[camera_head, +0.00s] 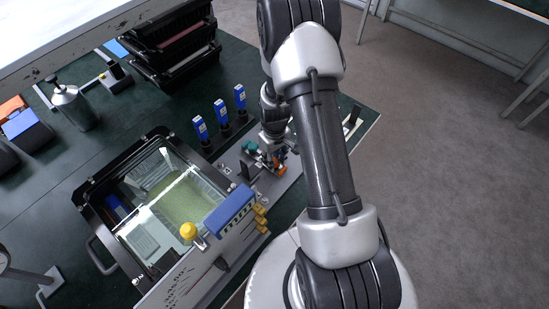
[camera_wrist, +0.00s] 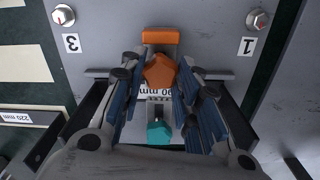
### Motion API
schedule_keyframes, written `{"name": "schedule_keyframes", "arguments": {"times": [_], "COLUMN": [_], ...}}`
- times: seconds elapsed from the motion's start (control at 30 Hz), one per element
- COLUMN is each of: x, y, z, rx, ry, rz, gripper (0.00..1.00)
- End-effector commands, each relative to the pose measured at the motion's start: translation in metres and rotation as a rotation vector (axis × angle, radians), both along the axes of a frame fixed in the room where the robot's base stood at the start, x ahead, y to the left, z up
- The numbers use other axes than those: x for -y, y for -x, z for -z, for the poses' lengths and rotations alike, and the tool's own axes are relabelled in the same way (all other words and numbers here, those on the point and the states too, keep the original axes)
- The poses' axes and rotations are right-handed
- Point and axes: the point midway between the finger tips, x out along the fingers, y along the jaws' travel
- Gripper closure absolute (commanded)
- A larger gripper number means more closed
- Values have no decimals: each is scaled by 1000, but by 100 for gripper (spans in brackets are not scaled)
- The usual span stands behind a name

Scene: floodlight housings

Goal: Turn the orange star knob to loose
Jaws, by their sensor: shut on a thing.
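The orange star knob (camera_wrist: 160,72) sits between my gripper's fingers in the wrist view, in front of a grey panel. My gripper (camera_wrist: 160,85) is shut on the knob, with a blue-padded finger on either side of it. In the head view the orange knob (camera_head: 281,170) shows only in part beneath my gripper (camera_head: 275,150), at the right end of the grey fixture. An orange block (camera_wrist: 161,36) lies just beyond the knob. A teal knob (camera_wrist: 159,132) is on the near side, between the fingers' bases. The knob's setting cannot be read.
In the head view, a glass-lidded black box (camera_head: 98,190), a yellow knob (camera_head: 188,231) and several blue-topped devices (camera_head: 220,110) stand left of my gripper. Black trays (camera_head: 170,55) are stacked behind.

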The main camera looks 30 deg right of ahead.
Motion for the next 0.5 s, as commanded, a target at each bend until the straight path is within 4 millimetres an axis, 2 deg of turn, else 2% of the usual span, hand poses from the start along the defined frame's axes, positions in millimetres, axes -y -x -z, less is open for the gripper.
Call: {"name": "schedule_keyframes", "arguments": {"times": [0.03, 0.07, 0.37, 0.5], "x": [0, 0, 0, 0], "y": [0, 0, 0, 0], "z": [0, 0, 0, 0], "rx": [0, 0, 0, 0], "ry": [0, 0, 0, 0], "rz": [0, 0, 1, 1], "gripper": [94, 69, 50, 50]}}
